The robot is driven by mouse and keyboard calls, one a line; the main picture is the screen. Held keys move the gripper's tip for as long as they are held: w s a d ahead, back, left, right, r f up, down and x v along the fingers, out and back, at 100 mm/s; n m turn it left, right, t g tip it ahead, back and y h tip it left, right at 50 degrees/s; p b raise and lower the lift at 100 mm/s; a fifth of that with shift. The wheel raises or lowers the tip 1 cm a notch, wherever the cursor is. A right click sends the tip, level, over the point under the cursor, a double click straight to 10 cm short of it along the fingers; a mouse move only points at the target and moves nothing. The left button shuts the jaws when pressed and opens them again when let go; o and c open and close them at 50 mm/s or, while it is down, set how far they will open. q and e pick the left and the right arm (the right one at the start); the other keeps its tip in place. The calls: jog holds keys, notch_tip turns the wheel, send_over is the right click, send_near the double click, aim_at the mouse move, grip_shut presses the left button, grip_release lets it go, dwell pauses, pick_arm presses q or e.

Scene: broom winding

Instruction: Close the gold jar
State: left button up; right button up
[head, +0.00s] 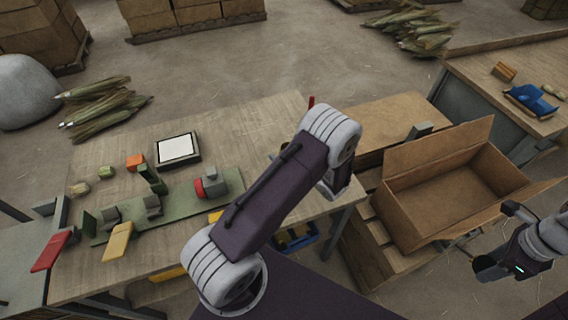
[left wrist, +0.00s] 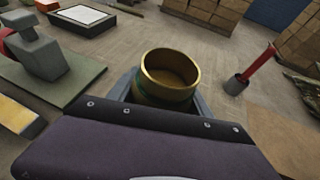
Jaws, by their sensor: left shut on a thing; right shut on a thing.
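The gold jar (left wrist: 170,77) stands upright in the left wrist view, its round mouth open and no lid on it. A green band runs round its lower part. My left gripper (left wrist: 163,97) is shut on the jar, with grey fingers on both sides of it. In the head view my own left arm covers most of that spot. My right gripper (head: 496,258) is at the right edge, beside the cardboard box. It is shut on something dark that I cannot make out. I cannot pick out the jar's lid.
The wooden table (head: 270,120) bears a white-topped tray (head: 178,148), a green board with a red-and-grey device (head: 211,183), and red and yellow blocks. A red-handled tool (left wrist: 262,62) stands right of the jar. The open cardboard box (head: 440,200) is right of the table.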

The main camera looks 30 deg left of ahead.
pick_arm(q)
jog(key=shift+r, duration=1.35)
jog(key=o, duration=1)
grip_shut()
